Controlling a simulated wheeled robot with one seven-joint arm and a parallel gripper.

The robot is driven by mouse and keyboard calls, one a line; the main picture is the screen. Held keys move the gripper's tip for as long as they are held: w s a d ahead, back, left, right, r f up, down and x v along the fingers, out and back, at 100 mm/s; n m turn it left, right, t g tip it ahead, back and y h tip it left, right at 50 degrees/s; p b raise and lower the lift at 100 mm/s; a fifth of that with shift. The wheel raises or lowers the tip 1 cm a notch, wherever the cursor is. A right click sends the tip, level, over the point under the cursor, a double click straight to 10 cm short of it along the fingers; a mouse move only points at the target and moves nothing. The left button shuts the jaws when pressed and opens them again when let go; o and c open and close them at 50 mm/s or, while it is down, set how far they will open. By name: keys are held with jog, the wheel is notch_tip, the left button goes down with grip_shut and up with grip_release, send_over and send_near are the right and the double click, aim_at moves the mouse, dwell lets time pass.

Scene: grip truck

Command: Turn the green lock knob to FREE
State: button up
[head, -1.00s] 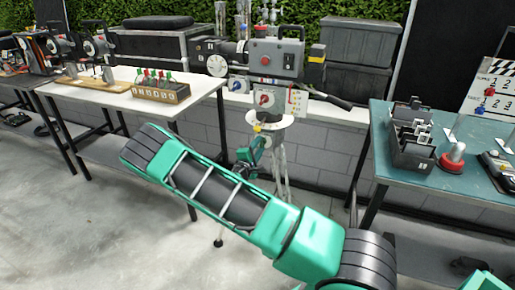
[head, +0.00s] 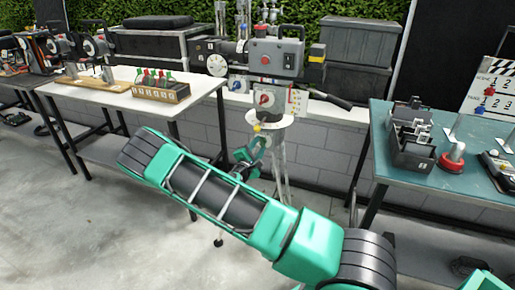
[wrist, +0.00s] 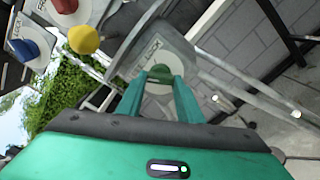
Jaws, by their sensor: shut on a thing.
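The green lock knob (wrist: 160,73) sits on a pale round dial on a grey plate (wrist: 178,48) in the wrist view. The word LOCK is printed above the knob; other lettering at the dial's left is too small to read surely. My gripper (wrist: 161,82) has its two green fingers shut on the knob's sides. The fingers partly cover the knob, so its pointing direction is unclear. In the head view my gripper (head: 252,150) is below the camera rig (head: 275,62) on its tripod, and I cannot make out the green knob there.
A yellow knob (wrist: 84,40), a blue knob (wrist: 25,48) and a red knob (wrist: 65,5) are left of my gripper. Tripod legs (head: 281,170) stand close by. A white table (head: 205,85) is at left, a teal table (head: 460,185) at right.

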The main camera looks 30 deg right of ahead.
jog(key=o, duration=0.9)
jog(key=shift+a+f, duration=0.2)
jog(key=shift+f, duration=0.1)
jog(key=shift+o, duration=0.9)
jog(key=shift+d+r, duration=0.1)
jog(key=shift+r, duration=0.05)
jog(key=v, duration=1)
jog(key=shift+s+a, duration=0.25)
jog(key=shift+a, duration=0.1)
jog(key=shift+d, duration=0.15)
jog(key=s+d+r+m+g+y, duration=0.2)
jog(key=s+d+r+m+g, duration=0.1)
jog(key=s+d+m+g, duration=0.5)
jog(key=s+d+r+m+g+y, duration=0.2)
jog(key=s+d+m+g, duration=0.3)
jog(key=s, duration=0.5)
jog(key=s+a+r+m+t+y, duration=0.1)
jog(key=s+a+r+m+y, duration=0.2)
jog(key=s, duration=0.8)
jog(key=s+a+r+m+t+y, duration=0.1)
jog(key=s+a+r+m+y, duration=0.3)
jog(key=s+a+r+y, duration=0.3)
jog(key=s+a+r, duration=0.2)
jog(key=s+r, duration=0.1)
jog(key=s, duration=0.1)
